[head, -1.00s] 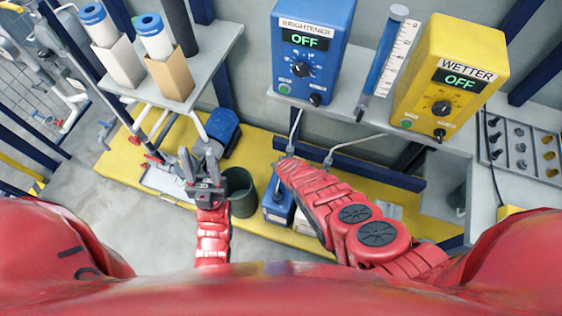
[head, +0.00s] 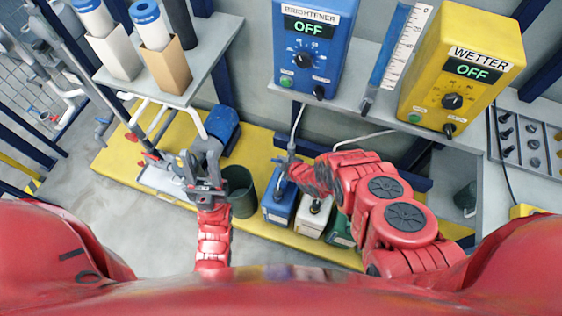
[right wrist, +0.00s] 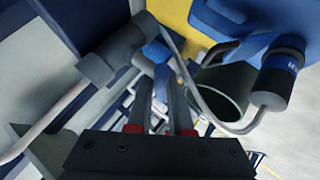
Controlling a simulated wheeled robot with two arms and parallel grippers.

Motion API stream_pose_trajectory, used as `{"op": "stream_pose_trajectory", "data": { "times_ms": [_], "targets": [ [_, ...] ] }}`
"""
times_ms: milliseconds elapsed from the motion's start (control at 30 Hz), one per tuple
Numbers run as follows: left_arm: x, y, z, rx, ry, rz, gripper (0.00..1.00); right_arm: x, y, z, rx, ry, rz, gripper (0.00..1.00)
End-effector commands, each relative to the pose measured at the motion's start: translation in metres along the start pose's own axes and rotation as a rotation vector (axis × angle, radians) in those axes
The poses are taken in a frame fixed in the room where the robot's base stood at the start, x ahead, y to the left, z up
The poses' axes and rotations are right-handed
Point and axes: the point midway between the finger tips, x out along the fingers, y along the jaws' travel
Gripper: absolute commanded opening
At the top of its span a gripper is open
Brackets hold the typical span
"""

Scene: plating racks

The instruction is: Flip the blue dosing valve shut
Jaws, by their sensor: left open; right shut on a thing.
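The blue dosing valve (right wrist: 158,54) shows in the right wrist view as a blue lever part beside a dark grey pipe fitting. My right gripper (right wrist: 158,82) has its two dark fingers closed around the blue part, and the fingers hide some of it. In the head view my right gripper (head: 291,163) is at the lower end of a pale hose, above the blue canister, and the valve is too small there to judge its angle. My left gripper (head: 200,168) is open and empty, left of the dark bucket.
The blue BRIGHTENER box (head: 312,45) and yellow WETTER box (head: 462,70) both read OFF. A blue canister (head: 280,207), a white canister (head: 314,216) and a dark green canister (head: 341,232) stand on the yellow platform. A dark bucket (head: 240,192) stands left of them.

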Motion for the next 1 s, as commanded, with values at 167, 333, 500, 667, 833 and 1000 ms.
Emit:
{"op": "stream_pose_trajectory", "data": {
  "times_ms": [167,333,500,667,833,1000],
  "targets": [
    [0.000,0.000,0.000,0.000,0.000,0.000,0.45,-0.001,0.000,0.001,0.002,-0.002,0.000,0.00],
    [0.000,0.000,0.000,0.000,0.000,0.000,0.45,-0.001,0.000,0.001,0.002,-0.002,0.000,0.28],
    [0.000,0.000,0.000,0.000,0.000,0.000,0.45,0.000,0.000,0.001,0.001,-0.002,0.000,0.31],
    [0.001,0.000,0.000,0.000,0.000,0.000,0.45,-0.001,0.000,0.000,0.000,-0.001,-0.001,0.31],
    [0.005,0.000,-0.001,0.000,0.000,0.000,0.45,-0.011,0.001,0.001,0.000,-0.004,-0.005,0.31],
    [0.014,-0.001,-0.002,0.000,0.000,0.000,0.45,-0.033,0.000,-0.001,0.002,-0.004,-0.006,0.31]
  ]
}}
